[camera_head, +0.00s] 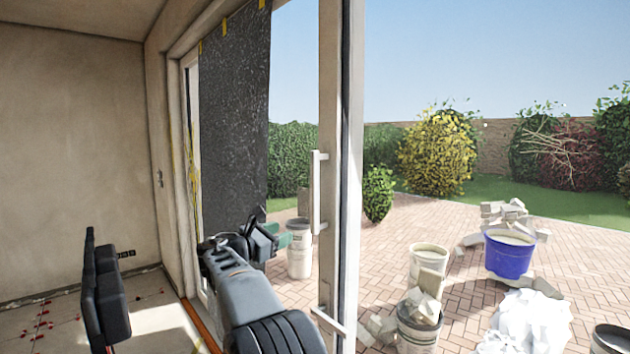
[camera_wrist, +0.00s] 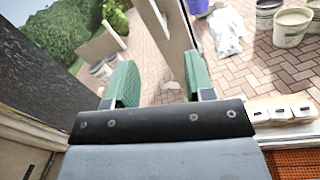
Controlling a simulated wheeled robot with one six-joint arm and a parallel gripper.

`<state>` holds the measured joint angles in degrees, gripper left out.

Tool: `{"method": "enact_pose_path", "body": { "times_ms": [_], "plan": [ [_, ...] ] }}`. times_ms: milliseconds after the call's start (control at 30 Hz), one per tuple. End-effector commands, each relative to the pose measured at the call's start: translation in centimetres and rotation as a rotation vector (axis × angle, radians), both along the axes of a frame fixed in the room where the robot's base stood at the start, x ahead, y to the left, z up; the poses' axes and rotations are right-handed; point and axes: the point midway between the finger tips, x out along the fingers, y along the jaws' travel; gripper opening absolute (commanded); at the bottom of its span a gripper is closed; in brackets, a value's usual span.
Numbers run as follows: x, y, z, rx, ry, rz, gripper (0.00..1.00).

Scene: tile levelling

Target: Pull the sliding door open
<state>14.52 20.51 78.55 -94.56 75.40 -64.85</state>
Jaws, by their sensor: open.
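The sliding door's pale upright frame (camera_head: 340,130) stands right of centre in the head view. A white vertical bar handle (camera_head: 316,190) is on it. My gripper (camera_head: 284,237) is left of the handle in that view, apart from it in the picture; the depth between them is hard to judge. In the wrist view my gripper (camera_wrist: 160,85) has two green fingers spread apart with nothing held between them. A pale upright strip (camera_wrist: 172,35), probably the door frame, runs down behind the right finger. I cannot make out the handle clearly there.
Dark sheeting (camera_head: 235,110) hangs left of the door. Black padded panels (camera_head: 105,290) stand at lower left. Outside on the brick paving are a blue tub (camera_head: 508,258), several buckets (camera_head: 300,250) and white bags (camera_head: 530,325). A plain wall (camera_head: 70,150) bounds the left.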

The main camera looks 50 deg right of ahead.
Motion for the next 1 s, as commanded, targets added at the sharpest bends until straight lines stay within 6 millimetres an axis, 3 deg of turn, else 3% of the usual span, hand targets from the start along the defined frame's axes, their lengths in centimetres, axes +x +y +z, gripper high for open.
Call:
{"method": "enact_pose_path", "body": {
  "times_ms": [100, 300, 467, 1000],
  "plan": [
    [1.6, -1.9, 3.0, -0.174, 0.139, -0.06, 0.49],
    [2.5, -3.1, 5.4, -0.323, 0.255, -0.13, 0.49],
    [2.5, -4.9, 6.6, -0.349, 0.276, -0.145, 0.49],
    [1.9, -13.6, 10.3, -0.347, 0.273, -0.14, 0.49]
  ]
}}
